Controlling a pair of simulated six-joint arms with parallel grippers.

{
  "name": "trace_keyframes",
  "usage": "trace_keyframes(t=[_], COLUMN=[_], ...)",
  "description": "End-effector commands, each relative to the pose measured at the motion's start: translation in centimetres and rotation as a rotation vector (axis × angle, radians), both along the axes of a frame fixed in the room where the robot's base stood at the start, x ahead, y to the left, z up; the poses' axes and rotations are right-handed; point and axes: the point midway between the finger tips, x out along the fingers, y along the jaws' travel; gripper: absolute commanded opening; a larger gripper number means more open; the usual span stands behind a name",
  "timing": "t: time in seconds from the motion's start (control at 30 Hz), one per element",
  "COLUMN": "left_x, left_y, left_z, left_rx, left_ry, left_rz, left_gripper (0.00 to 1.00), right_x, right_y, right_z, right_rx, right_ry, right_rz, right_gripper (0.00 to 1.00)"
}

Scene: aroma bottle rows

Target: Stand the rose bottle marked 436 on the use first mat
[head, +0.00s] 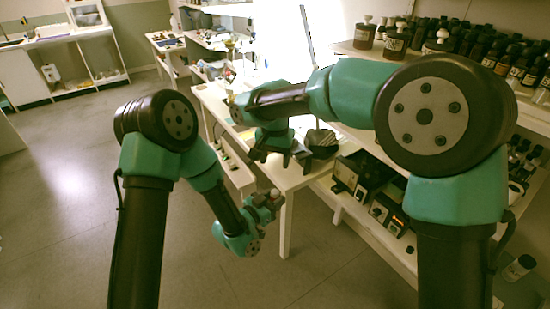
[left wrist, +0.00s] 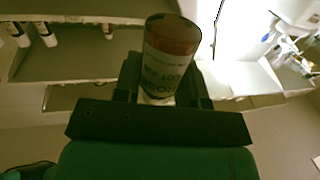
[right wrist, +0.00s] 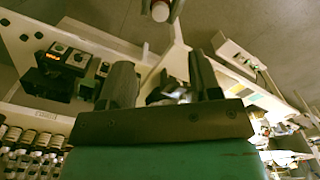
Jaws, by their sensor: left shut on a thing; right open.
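My left gripper (head: 268,201) is low in the head view, below the white table's edge. It is shut on a bottle (left wrist: 170,62) with a reddish-brown end and a pale label. The label print is upside down in the left wrist view and I cannot read the number surely. The bottle also shows small at the top of the right wrist view (right wrist: 160,11), between dark fingers. My right gripper (head: 280,158) is open at the table's near corner, with its fingers apart in the right wrist view (right wrist: 163,82). I cannot make out the use first mat.
The white table (head: 290,181) stands behind both grippers. A dark rounded object (head: 321,141) is beside my right gripper. Boxy devices (head: 366,178) sit on a lower shelf at right. Many dark bottles (head: 497,56) crowd the upper right shelf. The floor at left is clear.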

Motion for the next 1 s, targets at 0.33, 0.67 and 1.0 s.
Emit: trace_keyframes(t=[0.33,0.67,1.0], left_x=[0.0,0.0,0.0], left_y=[0.0,0.0,0.0], left_z=[0.0,0.0,0.0], left_rx=[0.000,0.000,0.000], left_ry=[0.000,0.000,0.000], left_rz=[0.000,0.000,0.000], left_gripper=[0.09,0.09,0.09], right_x=[0.0,0.0,0.0], right_y=[0.0,-0.1,0.0], right_z=[-1.3,-6.0,-10.8], right_rx=[0.000,0.000,0.001], right_ry=[0.000,0.001,0.000], right_rz=[0.001,0.002,0.002], right_gripper=[0.57,0.57,0.57])
